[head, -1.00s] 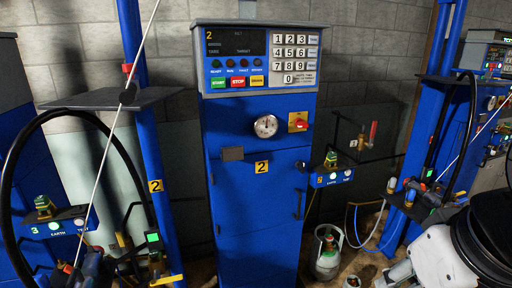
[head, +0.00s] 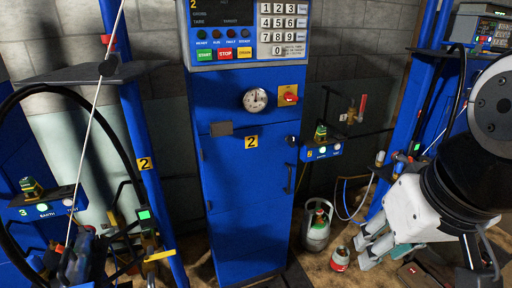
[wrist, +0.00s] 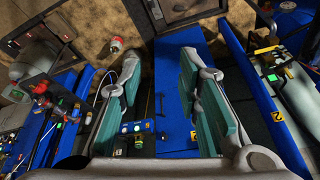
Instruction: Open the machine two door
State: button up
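Machine two (head: 235,100) is a tall blue cabinet in the middle of the head view, with a yellow "2" label. Its blue door (head: 245,215) looks closed. A dark upright door handle (head: 289,178) is at the door's right edge; in the wrist view a dark handle (wrist: 161,103) shows between the fingers. My gripper (head: 364,252) is at the lower right of the head view, right of the door and apart from it. In the wrist view my gripper (wrist: 160,60) is open and empty, its teal-padded fingers wide apart before the blue cabinet.
A small blue shelf box (head: 321,152) juts out right of the door. A blue post (head: 147,170) with hoses stands left.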

jog(key=w+a+f+m+g+y+b, duration=0.1)
jog(key=w+f+m+b, duration=0.15)
jog(key=w, duration=0.35)
jog(key=w+a+f+m+g+y+b, duration=0.1)
jog(key=w+a+f+y+b, duration=0.15)
jog(key=w, duration=0.35)
jog(key=w+a+f+m+b, duration=0.1)
jog(key=w+f+m, duration=0.1)
jog(key=w+f, duration=0.3)
jog(key=m+t+y+b, duration=1)
jog(key=m+b, duration=0.4)
jog(key=m, duration=0.6)
send_near(289, 182)
jog(key=shift+g+y, duration=0.25)
jog(key=shift+g, duration=0.15)
jog(key=b+x, duration=0.1)
jog(key=x, duration=0.5)
jog(key=w+b+x, duration=0.1)
jog(key=x, duration=0.3)
jog(key=shift+d+f+b, duration=0.1)
jog(key=shift+d+b, duration=0.2)
jog(key=shift+b, duration=0.05)
grip_shut()
